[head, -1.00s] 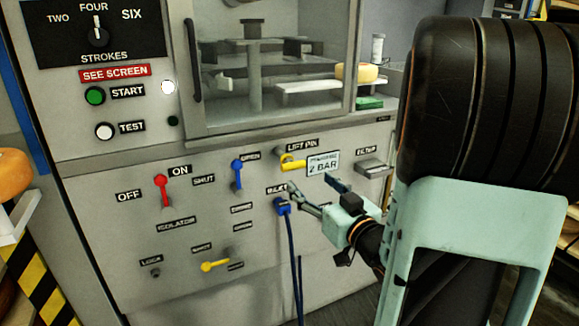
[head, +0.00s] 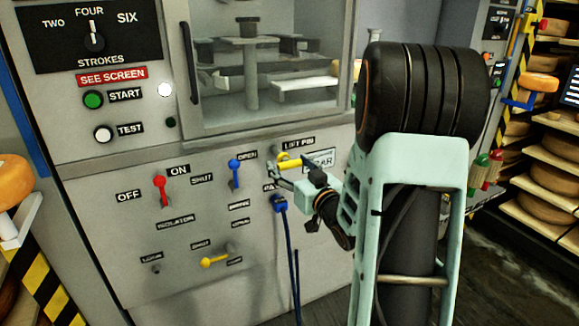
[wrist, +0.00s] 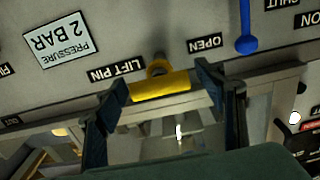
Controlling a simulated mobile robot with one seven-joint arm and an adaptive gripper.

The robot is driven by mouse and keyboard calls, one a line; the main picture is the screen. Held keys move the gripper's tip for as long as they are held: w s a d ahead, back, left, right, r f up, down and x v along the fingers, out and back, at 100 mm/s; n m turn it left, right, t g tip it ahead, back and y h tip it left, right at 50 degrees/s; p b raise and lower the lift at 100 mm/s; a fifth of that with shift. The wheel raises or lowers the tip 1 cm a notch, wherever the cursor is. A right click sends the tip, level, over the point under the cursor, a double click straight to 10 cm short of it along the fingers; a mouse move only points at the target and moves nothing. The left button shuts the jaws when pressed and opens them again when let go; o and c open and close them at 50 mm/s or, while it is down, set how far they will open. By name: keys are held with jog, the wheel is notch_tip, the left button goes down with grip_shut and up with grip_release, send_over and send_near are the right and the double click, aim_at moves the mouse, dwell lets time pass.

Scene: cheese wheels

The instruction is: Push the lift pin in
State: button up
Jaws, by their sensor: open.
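The yellow lift pin (head: 287,160) sticks out of the grey panel under its LIFT PIN label. In the wrist view its yellow crossbar (wrist: 160,86) lies between my two dark fingers, with a round yellow collar behind it at the panel. My gripper (head: 293,168) is at the pin in the head view, one finger to each side. The wrist view shows my gripper (wrist: 161,76) open around the crossbar, with the right finger close to its end. Whether either finger touches it I cannot tell.
A blue lever (head: 235,174) sits left of the pin under OPEN. A blue plug with a hanging cable (head: 280,203) is just below. The pressure plate (wrist: 57,38) is beside the pin. A red isolator lever (head: 160,189) and a yellow lever (head: 214,261) are farther left.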

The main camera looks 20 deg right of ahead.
aim_at(279, 151)
jog(key=shift+w, duration=0.1)
jog(key=c, duration=1.7)
jog(key=w+b, duration=0.1)
jog(key=w, duration=0.4)
jog(key=shift+w+a+b, duration=0.1)
jog(key=shift+w+b, duration=0.05)
jog(key=shift+b, duration=0.2)
jog(key=shift+c, duration=0.2)
jog(key=shift+w, duration=0.4)
jog(key=shift+w+r, duration=0.1)
jog(key=shift+r, duration=0.1)
jog(key=o, duration=1.7)
jog(key=shift+w+f, duration=0.1)
jog(key=shift+o, duration=0.2)
